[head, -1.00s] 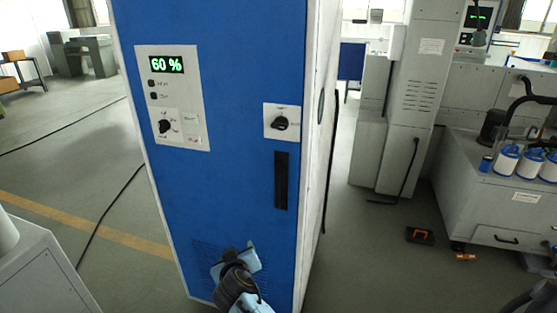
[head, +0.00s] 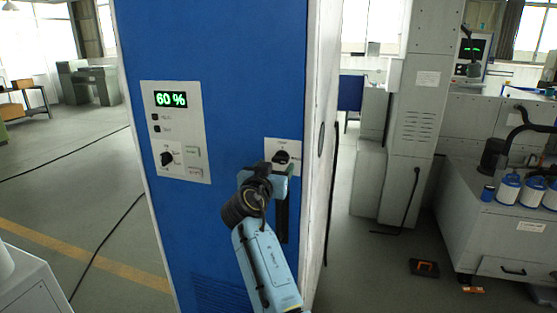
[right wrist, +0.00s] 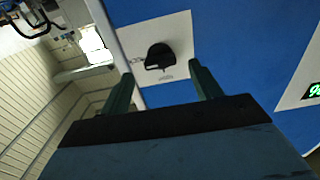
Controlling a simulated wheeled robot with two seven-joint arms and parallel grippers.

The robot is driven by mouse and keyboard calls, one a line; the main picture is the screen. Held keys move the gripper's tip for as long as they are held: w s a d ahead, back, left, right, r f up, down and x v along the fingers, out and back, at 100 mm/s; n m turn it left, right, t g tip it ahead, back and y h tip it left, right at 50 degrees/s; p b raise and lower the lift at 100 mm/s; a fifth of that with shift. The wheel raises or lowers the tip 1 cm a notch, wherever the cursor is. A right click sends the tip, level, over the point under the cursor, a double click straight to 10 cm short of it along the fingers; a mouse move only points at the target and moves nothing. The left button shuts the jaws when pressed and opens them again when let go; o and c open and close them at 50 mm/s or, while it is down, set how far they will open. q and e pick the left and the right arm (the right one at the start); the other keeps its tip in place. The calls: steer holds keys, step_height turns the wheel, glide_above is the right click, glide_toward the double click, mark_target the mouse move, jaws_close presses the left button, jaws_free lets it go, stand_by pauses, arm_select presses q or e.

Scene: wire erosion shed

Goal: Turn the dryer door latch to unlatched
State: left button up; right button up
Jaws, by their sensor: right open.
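The dryer (head: 225,60) is a tall blue cabinet with a white side. Its door latch (head: 282,157) is a black knob on a small white plate, above a black vertical handle (head: 282,222). My right gripper (head: 285,172) is in front of the door, just below the latch in the head view, and hides part of the plate and handle. In the right wrist view the latch knob (right wrist: 159,57) sits beyond and between the two open fingers (right wrist: 163,88), apart from them. Nothing is between the fingers. My left gripper is not in view.
A control panel (head: 191,135) with a "60 %" display and another knob (head: 167,159) is left of the latch. A grey bench (head: 505,230) with blue-white canisters stands at right.

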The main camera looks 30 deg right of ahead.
mark_target(279, 161)
steer(key=shift+x, duration=1.95)
steer(key=shift+c, duration=0.3)
steer(key=c, duration=0.9)
